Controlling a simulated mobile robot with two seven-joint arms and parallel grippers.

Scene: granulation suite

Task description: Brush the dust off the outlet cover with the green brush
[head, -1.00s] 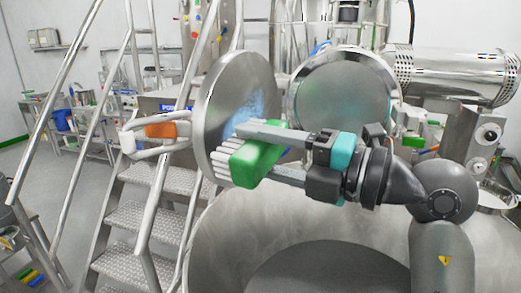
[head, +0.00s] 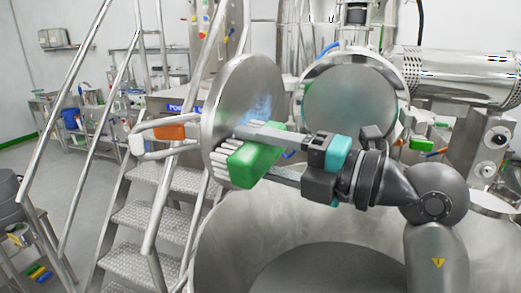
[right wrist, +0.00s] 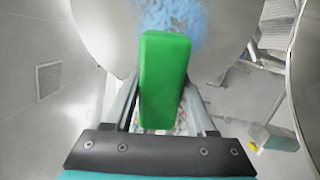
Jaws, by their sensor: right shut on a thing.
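The green brush (head: 252,165) with white bristles is held in my right gripper (head: 262,154), its bristles facing left toward the lower part of the outlet cover (head: 225,100). The cover is a round steel disc standing open on edge, with a handle at left. A patch of pale blue dust (head: 262,106) lies on its inner face. In the right wrist view the brush (right wrist: 164,80) sits between the fingers, and the blue dust (right wrist: 172,14) shows just beyond it. I cannot tell whether the bristles touch the cover. My left gripper is not in view.
The round outlet opening (head: 350,100) stands right of the cover. A large steel vessel (head: 225,235) lies below my right arm. Metal stairs (head: 150,220) with rails stand at left. A perforated cylinder (head: 455,75) is at upper right.

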